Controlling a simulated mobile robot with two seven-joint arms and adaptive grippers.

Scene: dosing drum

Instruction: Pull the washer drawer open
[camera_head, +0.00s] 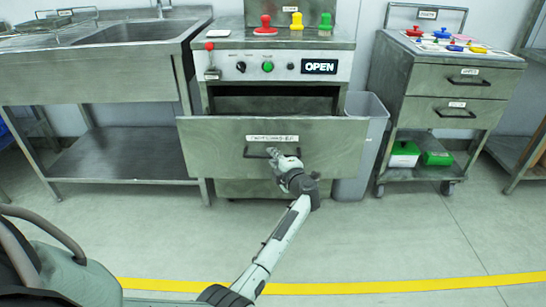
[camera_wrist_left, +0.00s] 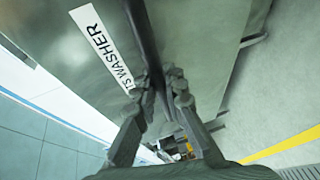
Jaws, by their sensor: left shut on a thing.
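The washer drawer (camera_head: 215,145) is a wide grey steel front with a white label (camera_head: 272,138). It stands out from the steel cabinet, and a dark gap shows behind its top edge. Its dark bar handle (camera_head: 256,155) is below the label. My left gripper (camera_head: 280,157) is at the handle, shut on it, and hides its right part. In the left wrist view, the fingers (camera_wrist_left: 160,85) close around the dark handle bar (camera_wrist_left: 142,30), beside the label (camera_wrist_left: 98,45) reading "WASHER". My right gripper is not in view.
Above the drawer are a control panel with an OPEN sign (camera_head: 319,67) and a green button (camera_head: 267,67). A grey bin (camera_head: 362,150) stands close at the right, with a drawer cart (camera_head: 450,85) beyond. A sink table (camera_head: 110,90) is at left. The floor in front is clear.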

